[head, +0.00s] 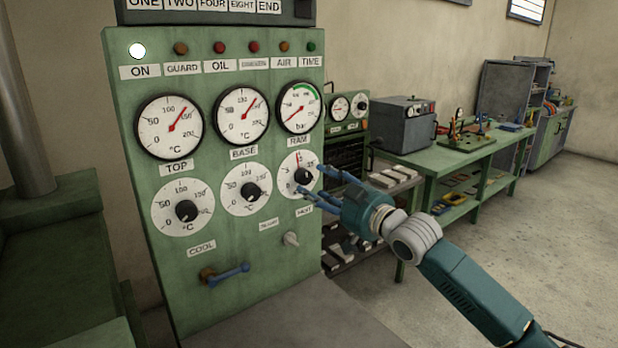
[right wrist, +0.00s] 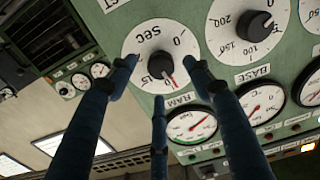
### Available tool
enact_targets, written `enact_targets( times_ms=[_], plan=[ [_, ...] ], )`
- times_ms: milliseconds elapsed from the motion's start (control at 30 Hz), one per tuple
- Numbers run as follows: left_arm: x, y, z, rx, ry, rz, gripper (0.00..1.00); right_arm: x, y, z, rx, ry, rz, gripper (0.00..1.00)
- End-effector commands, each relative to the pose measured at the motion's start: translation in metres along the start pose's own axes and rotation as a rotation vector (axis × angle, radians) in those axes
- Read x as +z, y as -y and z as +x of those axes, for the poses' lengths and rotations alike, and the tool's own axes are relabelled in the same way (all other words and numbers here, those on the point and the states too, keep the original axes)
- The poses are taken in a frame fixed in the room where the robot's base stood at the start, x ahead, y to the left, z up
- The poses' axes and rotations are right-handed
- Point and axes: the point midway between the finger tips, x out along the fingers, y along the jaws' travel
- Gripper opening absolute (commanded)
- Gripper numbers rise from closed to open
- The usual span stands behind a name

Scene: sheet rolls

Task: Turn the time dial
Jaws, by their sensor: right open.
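The time dial (head: 303,176) is a white round face with a black knob, at the right end of the lower dial row on the green panel. In the right wrist view this dial (right wrist: 160,58) appears turned over, marked "SEC", with a red line beside its knob. My right gripper (head: 313,187) is open in front of the dial. In the right wrist view its blue fingers (right wrist: 160,72) are spread around the knob, with visible space between them and the knob. Whether any finger touches the dial face cannot be told. My left gripper is not in view.
Two similar dials (head: 187,211) sit left of the time dial, with gauges (head: 299,107) above. A green workbench (head: 455,160) stands at the right; the floor beyond is clear.

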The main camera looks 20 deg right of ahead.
Motion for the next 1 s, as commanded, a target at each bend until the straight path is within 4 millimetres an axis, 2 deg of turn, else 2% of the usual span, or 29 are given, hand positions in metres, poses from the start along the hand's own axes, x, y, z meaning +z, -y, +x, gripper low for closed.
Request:
enact_targets(
  times_ms=[100,233,633,800,867,1000],
  plan=[
    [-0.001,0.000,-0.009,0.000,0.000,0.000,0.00,-0.003,0.001,0.021,0.000,-0.001,0.001,0.51],
    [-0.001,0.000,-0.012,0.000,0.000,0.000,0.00,-0.002,0.000,0.035,0.000,-0.001,0.001,0.51],
    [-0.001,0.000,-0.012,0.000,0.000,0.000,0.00,0.001,0.000,0.042,0.000,0.000,-0.001,0.51],
    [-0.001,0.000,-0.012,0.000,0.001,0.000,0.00,0.001,0.000,0.042,0.000,0.000,-0.001,0.17],
    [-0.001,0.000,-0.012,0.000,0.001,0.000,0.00,0.001,0.000,0.042,0.000,0.001,-0.001,0.07],
    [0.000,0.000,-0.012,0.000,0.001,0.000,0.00,0.002,0.001,0.042,0.000,0.002,-0.001,0.06]
  ],
)
